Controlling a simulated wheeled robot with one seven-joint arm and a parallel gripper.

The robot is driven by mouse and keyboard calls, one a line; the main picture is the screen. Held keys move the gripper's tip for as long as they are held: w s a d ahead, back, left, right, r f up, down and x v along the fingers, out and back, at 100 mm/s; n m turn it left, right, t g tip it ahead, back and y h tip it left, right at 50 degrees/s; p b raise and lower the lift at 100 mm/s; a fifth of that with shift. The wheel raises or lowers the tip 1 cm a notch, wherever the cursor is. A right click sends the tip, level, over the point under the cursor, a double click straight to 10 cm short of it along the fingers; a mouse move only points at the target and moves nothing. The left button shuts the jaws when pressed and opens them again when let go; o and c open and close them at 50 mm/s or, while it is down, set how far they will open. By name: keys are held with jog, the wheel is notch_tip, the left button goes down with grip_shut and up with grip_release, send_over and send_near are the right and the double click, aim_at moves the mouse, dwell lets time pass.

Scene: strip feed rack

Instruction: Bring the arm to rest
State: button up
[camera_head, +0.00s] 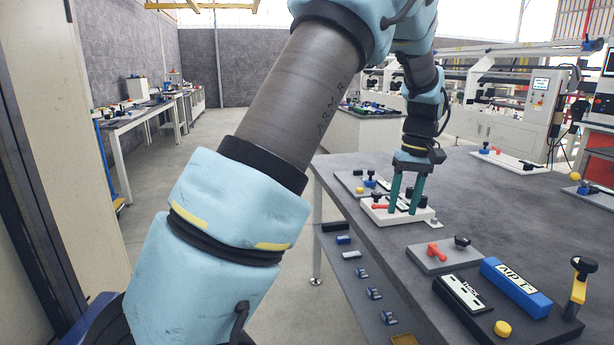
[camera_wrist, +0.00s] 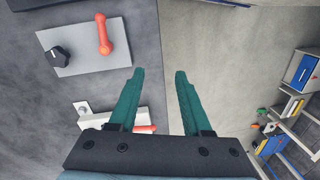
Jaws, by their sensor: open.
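My arm, in light blue covers, reaches across the head view toward the dark grey bench (camera_head: 490,195). My gripper (camera_head: 405,212) has two green fingers pointing down, apart and with nothing visible between them. In the head view the fingers overlap a white fixture (camera_head: 428,216) with a red handle (camera_head: 379,206); I cannot tell whether they touch it. In the wrist view my gripper (camera_wrist: 158,75) is open over the bench edge and the floor. The white fixture, with its red part, shows partly behind the left finger in the wrist view (camera_wrist: 125,115).
A grey plate (camera_head: 430,262) with a red lever (camera_head: 436,250) and black knob (camera_head: 462,241) lies nearer on the bench. A dark base (camera_head: 472,325) holds a blue block (camera_head: 515,287) and a yellow-black handle (camera_head: 578,285). Small parts sit on a lower shelf (camera_head: 350,280). Floor left is clear.

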jog(key=s+a+f+h, duration=0.1)
jog(key=s+a, duration=0.1)
jog(key=a, duration=1.6)
jog(key=s+a+f+m+t, duration=0.1)
jog(key=s+a+f, duration=0.2)
jog(key=s+a, duration=0.7)
jog(key=a, duration=0.3)
jog(key=shift+t, duration=0.4)
